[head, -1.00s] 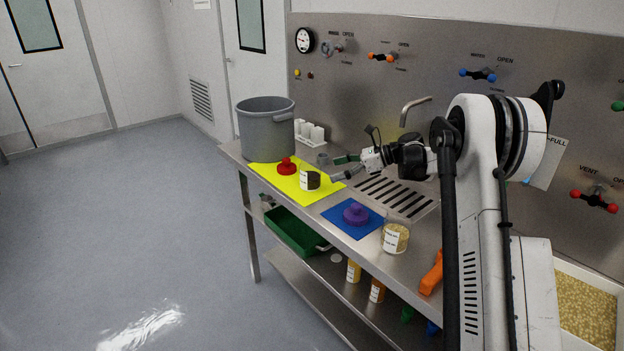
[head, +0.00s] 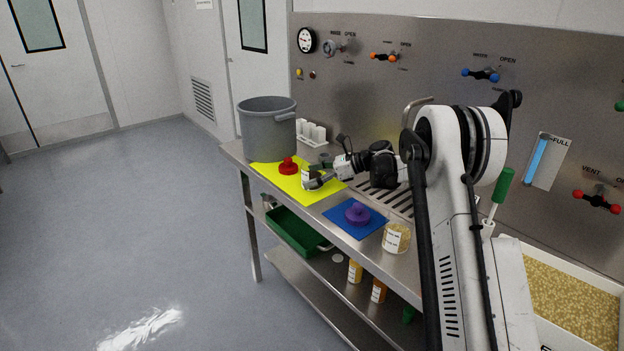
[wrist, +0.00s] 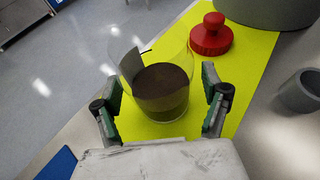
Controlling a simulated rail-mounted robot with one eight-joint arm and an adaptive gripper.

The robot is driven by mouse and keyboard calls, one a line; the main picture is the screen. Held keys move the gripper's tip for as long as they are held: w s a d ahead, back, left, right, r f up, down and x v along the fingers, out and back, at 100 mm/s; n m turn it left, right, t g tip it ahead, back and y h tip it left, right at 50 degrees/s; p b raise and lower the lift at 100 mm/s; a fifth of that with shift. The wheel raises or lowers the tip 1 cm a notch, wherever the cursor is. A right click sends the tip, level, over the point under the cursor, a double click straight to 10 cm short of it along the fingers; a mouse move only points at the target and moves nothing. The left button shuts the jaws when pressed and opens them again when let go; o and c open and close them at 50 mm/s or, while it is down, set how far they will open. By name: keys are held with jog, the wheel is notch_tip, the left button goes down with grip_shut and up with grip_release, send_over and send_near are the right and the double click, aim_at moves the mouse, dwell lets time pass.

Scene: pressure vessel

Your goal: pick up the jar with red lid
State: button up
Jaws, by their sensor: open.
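A clear open-topped jar (wrist: 163,84) with dark brown contents and a white label stands upright on a yellow mat (wrist: 258,62). In the head view the jar (head: 306,174) is partly hidden by my gripper. A red lid (wrist: 211,36) with a round knob lies on the same mat behind the jar, apart from it; the head view shows this lid (head: 288,166) too. My gripper (wrist: 163,92) is open, with one finger on each side of the jar in the wrist view. I cannot tell whether either finger touches it.
A large grey pot (head: 267,128) stands behind the mat. A small grey cup (wrist: 301,91) is to the right in the wrist view. A purple lid (head: 357,214) lies on a blue mat (head: 337,217), with a jar of yellowish contents (head: 397,238) nearby. The bench's front edge is close.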

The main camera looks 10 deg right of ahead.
jog(key=c, duration=1.3)
